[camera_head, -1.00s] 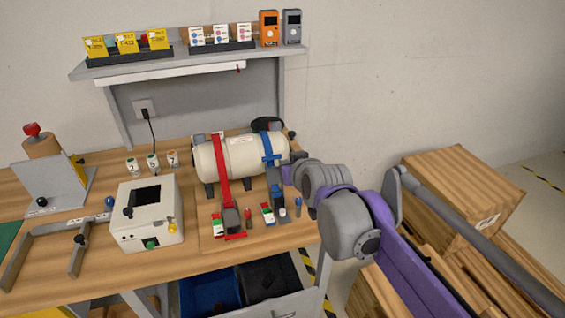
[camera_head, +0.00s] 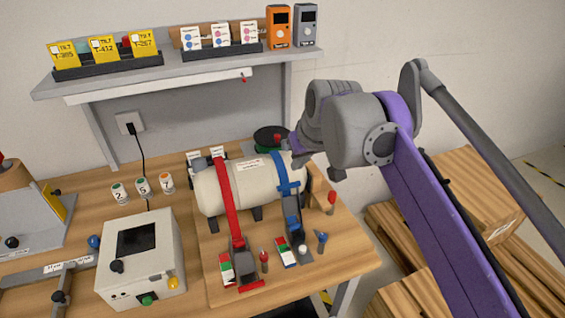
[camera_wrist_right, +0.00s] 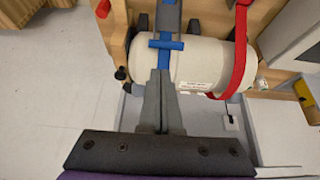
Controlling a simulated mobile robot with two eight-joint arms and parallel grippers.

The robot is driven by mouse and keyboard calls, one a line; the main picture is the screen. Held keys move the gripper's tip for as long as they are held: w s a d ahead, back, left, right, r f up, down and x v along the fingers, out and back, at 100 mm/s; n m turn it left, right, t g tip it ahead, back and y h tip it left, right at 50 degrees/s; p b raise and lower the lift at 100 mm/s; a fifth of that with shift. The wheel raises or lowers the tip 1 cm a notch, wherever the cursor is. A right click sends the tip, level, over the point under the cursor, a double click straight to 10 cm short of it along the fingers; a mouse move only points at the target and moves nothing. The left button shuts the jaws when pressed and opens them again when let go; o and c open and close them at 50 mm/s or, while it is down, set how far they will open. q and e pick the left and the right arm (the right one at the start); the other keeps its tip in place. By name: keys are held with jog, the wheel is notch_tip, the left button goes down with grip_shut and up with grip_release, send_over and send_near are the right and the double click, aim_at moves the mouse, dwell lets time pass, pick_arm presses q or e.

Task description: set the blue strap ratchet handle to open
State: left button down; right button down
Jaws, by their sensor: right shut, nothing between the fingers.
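The blue strap (camera_head: 287,180) wraps the right end of the cream tank (camera_head: 245,190). Its ratchet (camera_head: 294,218), grey with a blue part, lies at the tank's front; I cannot tell the handle's angle. In the right wrist view the blue strap (camera_wrist_right: 165,43) crosses the tank beyond my fingertips, with the grey ratchet handle (camera_wrist_right: 168,14) at the top edge. My right gripper (camera_wrist_right: 160,75) is shut and empty, pointing at the strap area. In the head view its tip (camera_head: 300,160) is near the tank's right end, mostly hidden by my wrist. My left gripper is out of view.
A red strap (camera_head: 227,200) with its own ratchet (camera_head: 242,265) is left of the blue one. Small red and blue pegs stand around both ratchets. A white box (camera_head: 140,265) is farther left. A shelf (camera_head: 180,80) hangs behind; wooden crates (camera_head: 450,205) stand at right.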

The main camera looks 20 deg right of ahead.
aim_at(293, 183)
jog(key=x, duration=0.9)
jog(key=shift+s+b, duration=0.15)
jog(key=shift+b, duration=0.2)
jog(key=shift+s+r+p, duration=0.2)
jog(key=shift+s+p, duration=0.3)
jog(key=shift+s, duration=0.4)
jog(key=shift+f, duration=0.1)
